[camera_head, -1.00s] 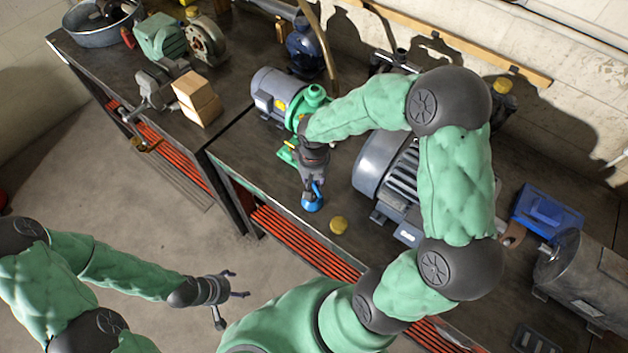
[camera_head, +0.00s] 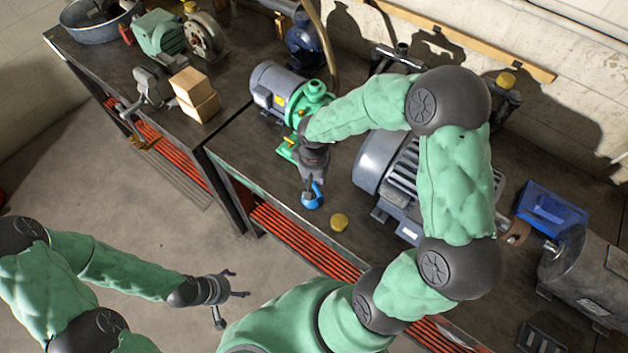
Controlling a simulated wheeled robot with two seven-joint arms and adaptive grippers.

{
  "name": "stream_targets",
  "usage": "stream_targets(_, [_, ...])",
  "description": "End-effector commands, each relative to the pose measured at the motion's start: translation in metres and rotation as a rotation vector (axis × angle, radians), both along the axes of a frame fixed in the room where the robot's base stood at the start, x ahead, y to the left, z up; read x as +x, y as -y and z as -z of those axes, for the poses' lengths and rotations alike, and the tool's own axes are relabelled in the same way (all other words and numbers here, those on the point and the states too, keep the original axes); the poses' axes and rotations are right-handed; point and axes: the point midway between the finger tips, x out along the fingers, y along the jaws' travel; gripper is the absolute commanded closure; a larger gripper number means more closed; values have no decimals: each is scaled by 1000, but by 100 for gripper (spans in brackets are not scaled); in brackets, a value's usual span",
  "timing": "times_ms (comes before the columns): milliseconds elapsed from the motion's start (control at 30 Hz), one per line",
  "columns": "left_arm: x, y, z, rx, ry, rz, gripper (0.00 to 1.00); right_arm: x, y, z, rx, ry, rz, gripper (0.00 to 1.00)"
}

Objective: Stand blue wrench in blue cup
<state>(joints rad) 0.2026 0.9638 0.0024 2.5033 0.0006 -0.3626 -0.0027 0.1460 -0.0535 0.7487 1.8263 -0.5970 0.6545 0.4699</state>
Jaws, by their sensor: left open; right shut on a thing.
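The blue cup (camera_head: 312,201) stands on the near part of the right workbench. My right gripper (camera_head: 312,182) points down just above it and is shut on the blue wrench (camera_head: 318,186). The wrench shows as a small blue piece between the fingers, upright over or in the cup. I cannot tell whether its lower end is inside the cup or touches its bottom. My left gripper (camera_head: 238,284) is open and empty, over the floor in front of the benches.
A yellow round piece (camera_head: 339,222) lies right of the cup. A green and grey pump motor (camera_head: 290,95) stands behind, and a large grey motor (camera_head: 388,180) stands right. Cardboard boxes (camera_head: 195,95) sit on the left bench. A blue bin (camera_head: 548,207) is far right.

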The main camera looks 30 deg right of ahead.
Motion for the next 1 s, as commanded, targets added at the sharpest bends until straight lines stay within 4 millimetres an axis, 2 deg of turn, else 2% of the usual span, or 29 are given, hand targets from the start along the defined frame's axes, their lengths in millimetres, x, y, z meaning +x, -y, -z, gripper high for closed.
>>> stream_targets(200, [0, 0, 5, 0, 0, 0, 27, 0, 0, 5, 0, 1, 0, 100])
stream_targets(233, [0, 0, 4, 0, 0, 0, 27, 0, 0, 4, 0, 1, 0, 69])
stream_targets(300, [0, 0, 4, 0, 0, 0, 27, 0, 0, 4, 0, 1, 0, 50])
stream_targets(667, [0, 0, 3, 0, 0, 0, 27, 0, 0, 3, 0, 0, 0, 50])
stream_targets(1000, [0, 0, -11, 0, 0, 0, 27, 0, 0, -17, 0, 0, 0, 50])
